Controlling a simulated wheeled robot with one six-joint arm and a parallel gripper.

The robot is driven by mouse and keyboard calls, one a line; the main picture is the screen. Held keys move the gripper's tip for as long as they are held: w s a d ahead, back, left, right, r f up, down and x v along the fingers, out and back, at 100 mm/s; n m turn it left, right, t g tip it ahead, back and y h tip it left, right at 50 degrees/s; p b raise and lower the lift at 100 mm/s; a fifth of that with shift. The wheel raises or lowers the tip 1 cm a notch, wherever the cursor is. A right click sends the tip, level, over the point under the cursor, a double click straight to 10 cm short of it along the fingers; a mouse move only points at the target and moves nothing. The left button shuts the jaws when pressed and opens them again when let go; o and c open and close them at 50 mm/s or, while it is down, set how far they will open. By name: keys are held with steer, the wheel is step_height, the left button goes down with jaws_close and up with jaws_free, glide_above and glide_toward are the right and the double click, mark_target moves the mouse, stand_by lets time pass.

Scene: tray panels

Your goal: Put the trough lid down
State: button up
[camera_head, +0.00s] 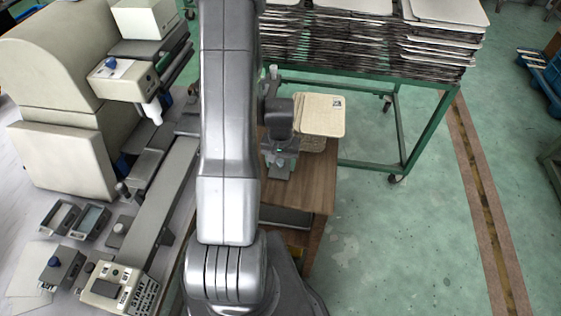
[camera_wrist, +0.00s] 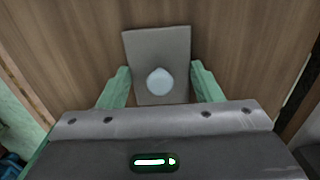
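The trough lid, a flat grey rectangular plate (camera_wrist: 172,45) with a pale round knob (camera_wrist: 160,82), shows below my gripper (camera_wrist: 161,84) in the wrist view, over a brown wooden top. The two green fingers stand apart on either side of the knob, with clear gaps to it. My gripper is open. Its tips are close to the plate's side edges; whether they touch is hard to tell. In the head view the grey plate (camera_head: 279,173) shows under my gripper and appears to lie on the wooden table (camera_head: 312,190). My arm hides part of the table.
Pale square panels (camera_head: 320,114) are stacked at the table's far end. A green rack (camera_head: 415,140) with several tray stacks stands behind. A beige machine with a rail and a control box (camera_head: 118,290) is at left. Open floor lies to the right.

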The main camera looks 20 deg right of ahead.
mark_target(280, 163)
steer(key=o, duration=0.4)
steer(key=shift+o, duration=0.2)
step_height(280, 163, up, 12)
steer(key=shift+f, duration=0.2)
steer(key=shift+o, duration=0.5)
steer(key=shift+r, duration=0.25)
steer(key=f, duration=0.2)
steer(key=f+b, duration=0.1)
steer(key=f, duration=0.3)
steer(key=shift+s+a+f, duration=0.25)
steer(key=shift+s+f, duration=0.1)
steer(key=shift+f, duration=0.05)
steer(key=shift+s+a+f, duration=0.1)
steer(key=shift+f, duration=1.25)
steer(key=shift+s+f, duration=0.1)
steer(key=shift+f, duration=1.2)
